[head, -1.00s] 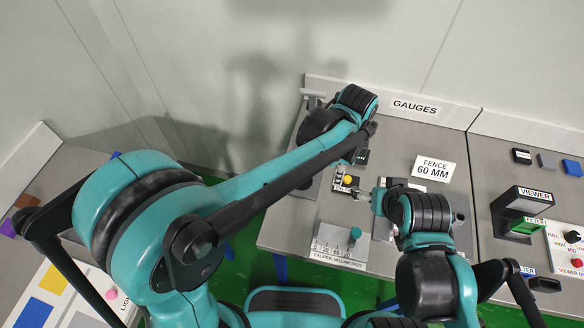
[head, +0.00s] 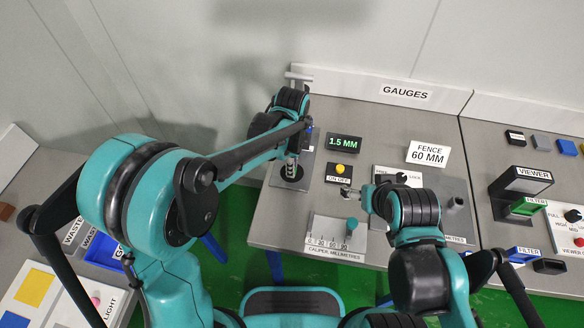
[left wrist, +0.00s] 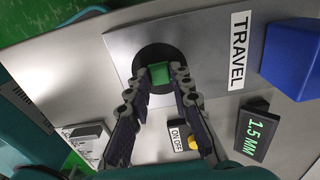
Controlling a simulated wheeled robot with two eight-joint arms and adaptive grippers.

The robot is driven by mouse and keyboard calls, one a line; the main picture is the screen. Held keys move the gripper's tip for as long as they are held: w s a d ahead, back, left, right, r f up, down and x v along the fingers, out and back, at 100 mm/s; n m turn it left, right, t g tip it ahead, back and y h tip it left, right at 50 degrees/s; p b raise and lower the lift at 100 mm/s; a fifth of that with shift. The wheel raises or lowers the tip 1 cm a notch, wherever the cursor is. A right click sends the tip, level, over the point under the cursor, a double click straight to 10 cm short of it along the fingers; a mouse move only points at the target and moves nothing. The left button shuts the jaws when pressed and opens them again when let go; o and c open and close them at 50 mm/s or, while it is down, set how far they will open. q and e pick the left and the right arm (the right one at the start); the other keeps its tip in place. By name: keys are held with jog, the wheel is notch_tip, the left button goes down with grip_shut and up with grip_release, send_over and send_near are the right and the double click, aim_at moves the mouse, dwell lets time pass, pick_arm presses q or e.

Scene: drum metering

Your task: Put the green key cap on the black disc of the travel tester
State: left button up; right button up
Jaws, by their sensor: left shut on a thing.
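The green key cap (left wrist: 159,73) is between the fingertips of my left gripper (left wrist: 160,82) in the left wrist view. My left gripper is shut on it. The cap lies over the black disc (left wrist: 151,57) of the travel tester (left wrist: 198,38); I cannot tell whether it touches the disc. In the head view my left gripper (head: 292,168) points down at the black disc (head: 287,178), and the cap is hidden there. The tester's display (head: 344,143) reads 1.5 MM. My right gripper (head: 347,191) is beside the tester, too small to tell its jaw state.
A yellow ON/OFF button (head: 340,169) is right of the disc. The caliper (head: 335,236) is in front, and the FENCE 60 MM sign (head: 428,154) is to the right. The viewer (head: 523,185) is further right.

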pick_arm(q)
jog(key=shift+f, duration=0.15)
jog(key=o, duration=0.7)
jog(key=shift+r, duration=0.35)
notch_tip(320, 180, up, 12)
jog(key=p, duration=0.4)
jog(key=shift+s+f, duration=0.1)
jog(key=shift+f, duration=0.05)
